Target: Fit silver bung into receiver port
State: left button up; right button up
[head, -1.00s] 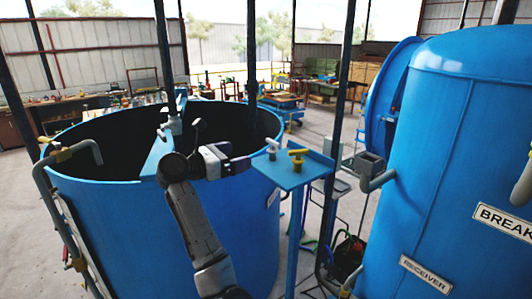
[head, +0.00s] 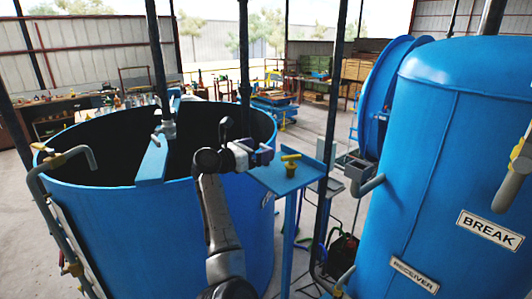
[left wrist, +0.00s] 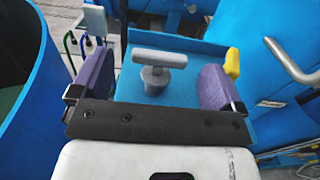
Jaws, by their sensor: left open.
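The silver bung (left wrist: 157,75), a grey plug with a T-shaped handle, stands upright on the small blue stand (left wrist: 190,47). In the left wrist view it lies between the two purple fingers of my left gripper (left wrist: 158,72), with a gap on each side. The gripper is open; in the head view it (head: 262,154) reaches over the stand's left edge and hides the bung. The blue receiver tank (head: 440,150), labelled RECEIVER, stands at right. A grey pipe with a square open-topped cup (head: 357,167) sticks out from its left side, apparently its port. My right gripper is not in view.
A yellow bung (head: 290,165) stands close to the right on the same stand, near the right finger in the wrist view. A large open blue vat (head: 110,215) is at left. A dark post (head: 333,100) rises between stand and cup.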

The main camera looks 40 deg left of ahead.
aim_at(264, 148)
pick_arm(q)
jog(key=shift+p+x, duration=0.45)
jog(key=shift+x, duration=1.25)
jog(key=c, duration=1)
